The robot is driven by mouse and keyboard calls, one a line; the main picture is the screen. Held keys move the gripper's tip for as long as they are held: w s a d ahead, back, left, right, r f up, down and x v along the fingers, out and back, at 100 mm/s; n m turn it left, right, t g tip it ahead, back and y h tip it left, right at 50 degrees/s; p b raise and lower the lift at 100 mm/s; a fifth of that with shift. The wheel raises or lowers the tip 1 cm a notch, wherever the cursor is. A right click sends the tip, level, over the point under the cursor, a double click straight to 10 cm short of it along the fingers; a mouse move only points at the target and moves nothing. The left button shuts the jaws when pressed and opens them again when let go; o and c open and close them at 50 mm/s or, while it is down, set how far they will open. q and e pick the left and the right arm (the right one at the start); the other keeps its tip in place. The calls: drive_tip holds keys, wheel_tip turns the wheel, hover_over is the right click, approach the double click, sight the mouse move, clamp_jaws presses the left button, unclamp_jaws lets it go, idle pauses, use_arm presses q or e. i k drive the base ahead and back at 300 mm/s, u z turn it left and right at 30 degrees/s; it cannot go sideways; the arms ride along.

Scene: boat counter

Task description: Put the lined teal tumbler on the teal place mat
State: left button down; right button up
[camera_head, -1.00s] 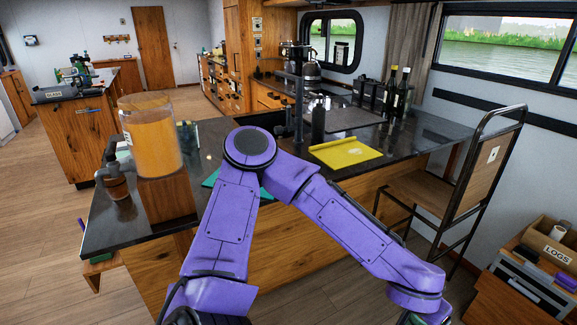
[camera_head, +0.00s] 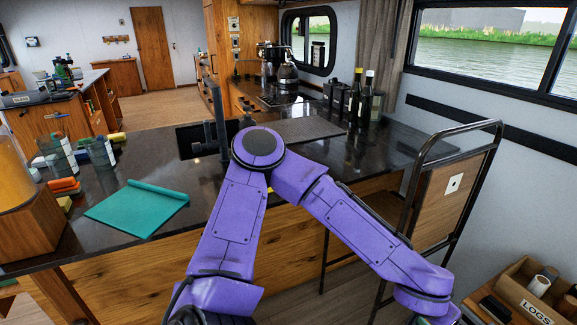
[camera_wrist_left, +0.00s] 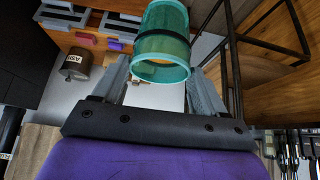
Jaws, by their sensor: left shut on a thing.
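The teal tumbler (camera_wrist_left: 163,45), see-through with a dark band, is between the fingers of my left gripper (camera_wrist_left: 160,88) in the left wrist view. The gripper is shut on it. In the head view my left arm bends over the counter's front and reaches down to the lower right, so the gripper is at or past the bottom edge there. My right gripper is not in view.
A dark upright post (camera_head: 222,130) rises behind my arm. A chair (camera_head: 440,190) and a LOGS box (camera_head: 530,295) are at the right.

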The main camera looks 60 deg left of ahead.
sight(135, 207)
drive_tip(key=u, duration=1.5)
